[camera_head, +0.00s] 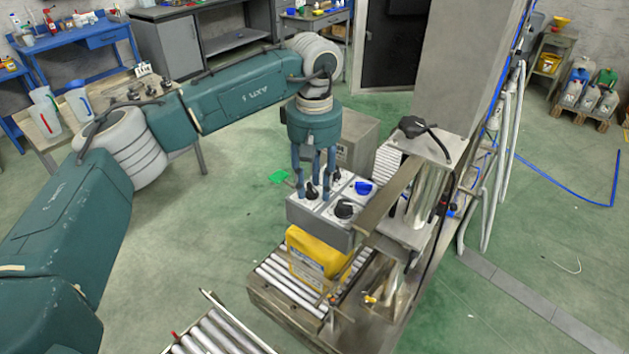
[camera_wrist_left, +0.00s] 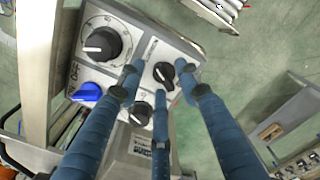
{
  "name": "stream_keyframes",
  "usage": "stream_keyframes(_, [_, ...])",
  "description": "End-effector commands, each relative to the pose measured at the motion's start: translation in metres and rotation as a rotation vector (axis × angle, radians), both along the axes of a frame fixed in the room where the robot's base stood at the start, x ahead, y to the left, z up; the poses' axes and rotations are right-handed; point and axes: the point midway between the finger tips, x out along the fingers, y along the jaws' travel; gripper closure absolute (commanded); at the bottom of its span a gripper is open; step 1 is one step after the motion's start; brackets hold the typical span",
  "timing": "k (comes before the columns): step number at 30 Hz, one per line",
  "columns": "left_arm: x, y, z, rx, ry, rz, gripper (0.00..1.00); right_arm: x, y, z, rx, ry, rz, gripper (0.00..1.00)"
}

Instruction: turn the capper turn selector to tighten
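The capper's control panel (camera_head: 323,222) is a grey box with a light top carrying several knobs. A black selector knob (camera_wrist_left: 163,73) with a white mark sits between my left gripper's spread fingers in the left wrist view. It also shows under the fingers in the head view (camera_head: 312,192). Another black knob (camera_wrist_left: 140,113) is lower, partly behind the fingers. Labels are too small to read, so I cannot tell which is the turn selector. My left gripper (camera_head: 314,182) is open, pointing down over the panel; contact with the knob is unclear. My right gripper is out of view.
A large black dial (camera_wrist_left: 103,38) and a blue knob (camera_wrist_left: 87,92) are on the same panel. A yellow canister (camera_head: 318,252) stands on the roller conveyor (camera_head: 290,285) below. The capper column (camera_head: 470,65) rises close on the right. Green floor is open at left.

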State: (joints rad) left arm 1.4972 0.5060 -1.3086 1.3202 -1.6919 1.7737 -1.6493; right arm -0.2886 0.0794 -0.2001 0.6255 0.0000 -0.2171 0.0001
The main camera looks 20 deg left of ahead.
Motion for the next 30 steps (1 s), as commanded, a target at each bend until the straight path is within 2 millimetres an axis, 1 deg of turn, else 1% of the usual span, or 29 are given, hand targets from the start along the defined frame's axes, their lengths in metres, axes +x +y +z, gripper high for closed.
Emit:
stream_keyframes(1, [0.000, 0.000, 0.000, 0.000, 0.000, 0.000, 0.66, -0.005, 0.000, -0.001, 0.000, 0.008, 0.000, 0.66])
stream_keyframes(5, [0.000, 0.000, 0.000, 0.000, 0.000, 0.000, 0.92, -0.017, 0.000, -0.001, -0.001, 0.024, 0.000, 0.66])
stream_keyframes(6, [0.000, 0.000, 0.000, 0.000, 0.000, 0.000, 0.99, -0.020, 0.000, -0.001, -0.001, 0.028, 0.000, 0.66])
stream_keyframes(11, [0.000, 0.000, 0.001, 0.000, 0.000, 0.000, 1.00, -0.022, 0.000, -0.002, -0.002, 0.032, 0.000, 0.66])
stream_keyframes(19, [0.001, -0.001, 0.000, -0.002, -0.001, 0.049, 1.00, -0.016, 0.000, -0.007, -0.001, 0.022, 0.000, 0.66])
stream_keyframes(23, [0.001, -0.001, -0.001, -0.002, -0.002, 0.118, 1.00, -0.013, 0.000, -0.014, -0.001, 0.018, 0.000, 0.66])
stream_keyframes(30, [0.003, -0.001, -0.001, -0.003, -0.003, 0.316, 1.00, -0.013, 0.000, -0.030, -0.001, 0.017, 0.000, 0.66])
